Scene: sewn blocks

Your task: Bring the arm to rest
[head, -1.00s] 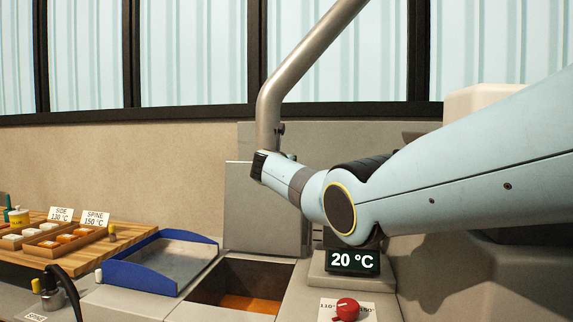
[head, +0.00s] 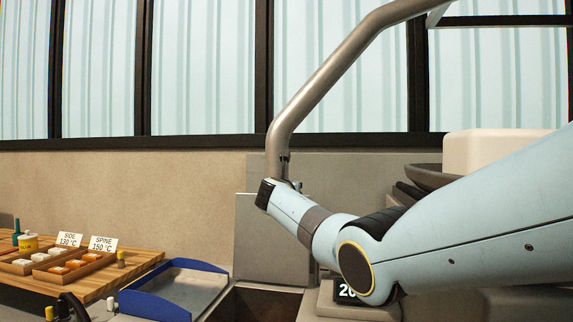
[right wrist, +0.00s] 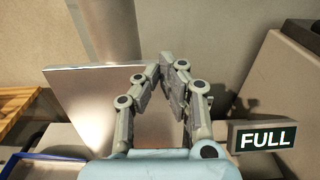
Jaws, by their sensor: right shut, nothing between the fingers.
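My right arm (head: 470,225) comes in from the right in the head view, and its wrist (head: 290,208) points left in front of a metal pipe (head: 318,92). The panel also shows in the head view (head: 262,240). My left gripper is not in view.
A blue-edged tray (head: 178,285) sits left of a dark opening (head: 265,303) in the counter. A wooden board (head: 140,266) holds compartment trays of blocks, with SIDE (head: 70,240) and SPINE (head: 103,244) cards. A FULL display (right wrist: 264,138) stands right of the fingers in the right wrist view.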

